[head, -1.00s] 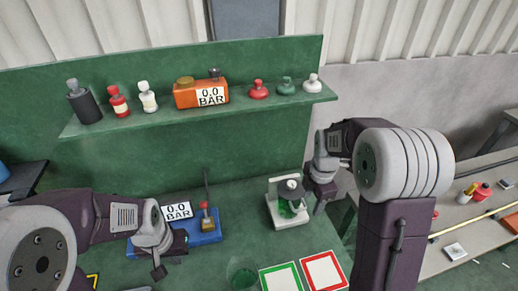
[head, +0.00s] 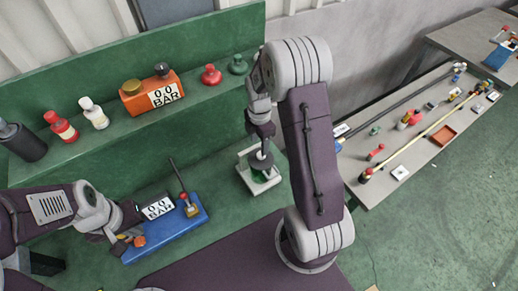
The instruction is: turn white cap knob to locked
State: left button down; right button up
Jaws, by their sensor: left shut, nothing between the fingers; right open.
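A white stand (head: 265,187) on the green bench holds a green part (head: 259,174) with a dark round top (head: 261,161). My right gripper (head: 263,143) is open, pointing down just above this top; whether it touches cannot be told. The white-topped knob at the right end of the shelf row is hidden behind my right arm. A red knob (head: 211,76) and a green knob (head: 238,65) stand on the shelf. My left gripper (head: 122,243) is shut and empty, beside the blue gauge box (head: 165,239). No lock marking is readable.
An orange gauge box (head: 152,95), a white-capped bottle (head: 94,114), a red bottle (head: 61,128) and a black bottle (head: 22,143) stand on the green shelf (head: 130,128). A side table (head: 415,160) with several tools stands at the right, with open floor before it.

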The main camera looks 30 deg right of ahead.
aim_at(260, 152)
jog(key=f, duration=0.1)
jog(key=f+p, duration=0.1)
jog(key=f, duration=0.3)
jog(key=shift+s+d+f, duration=0.15)
jog(key=shift+s+d, duration=0.25)
jog(key=shift+f, duration=0.15)
jog(key=shift+w+a, duration=0.2)
jog(key=c, duration=0.3)
grip_shut()
pick_arm(q)
jog(key=shift+s+d+r, duration=0.1)
jog(key=shift+r, duration=0.4)
jog(key=shift+s+d+r, duration=0.1)
jog(key=shift+r, duration=0.4)
